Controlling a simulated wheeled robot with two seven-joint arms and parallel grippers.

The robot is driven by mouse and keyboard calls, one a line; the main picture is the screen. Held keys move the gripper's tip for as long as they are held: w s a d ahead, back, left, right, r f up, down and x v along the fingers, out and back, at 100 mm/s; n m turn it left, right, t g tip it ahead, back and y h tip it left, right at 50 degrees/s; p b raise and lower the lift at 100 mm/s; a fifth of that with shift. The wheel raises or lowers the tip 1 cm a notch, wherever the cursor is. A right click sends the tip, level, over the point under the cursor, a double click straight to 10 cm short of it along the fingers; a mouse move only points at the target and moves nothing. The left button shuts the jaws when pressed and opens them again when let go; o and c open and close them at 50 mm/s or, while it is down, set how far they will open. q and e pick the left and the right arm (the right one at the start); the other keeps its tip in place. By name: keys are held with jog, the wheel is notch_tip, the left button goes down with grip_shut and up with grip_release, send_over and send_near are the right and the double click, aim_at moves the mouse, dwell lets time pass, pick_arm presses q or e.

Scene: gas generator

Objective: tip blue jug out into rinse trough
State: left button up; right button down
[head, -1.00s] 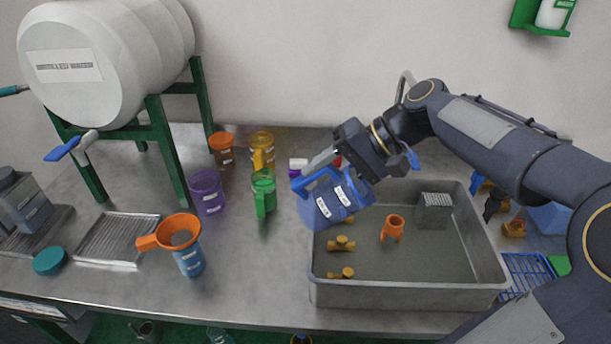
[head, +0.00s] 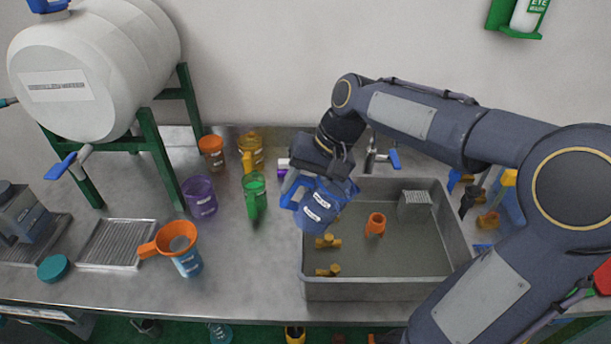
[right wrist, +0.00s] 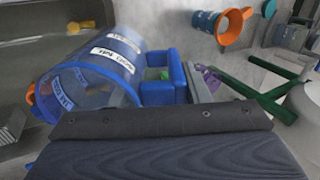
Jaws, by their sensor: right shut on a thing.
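The blue jug (head: 314,204) is see-through with white labels and a blue handle. My right gripper (head: 308,180) is shut on the blue jug and holds it tilted above the left edge of the rinse trough. In the right wrist view the jug (right wrist: 95,70) lies tilted, with its handle (right wrist: 165,80) near the gripper. Whether any liquid is in it I cannot tell. The rinse trough (head: 385,290) is a grey metal basin. My left gripper is not in view.
Inside the trough are an orange fitting (head: 375,224), brass fittings (head: 328,241) and a grey grated block (head: 414,206). Left stand a green jug (head: 255,190), purple jug (head: 200,197) and an orange funnel (head: 178,238) on a blue bottle. A tap (head: 372,158) rises behind the trough.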

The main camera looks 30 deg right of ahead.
jog(key=shift+r+g+h+p, duration=0.15)
jog(key=shift+g+h+p, duration=0.65)
jog(key=shift+h+p, duration=1.3)
jog(key=shift+d+f+g+p, duration=0.15)
jog(key=shift+g+p, duration=0.25)
jog(key=shift+p, duration=1.1)
jog(key=shift+f, duration=0.1)
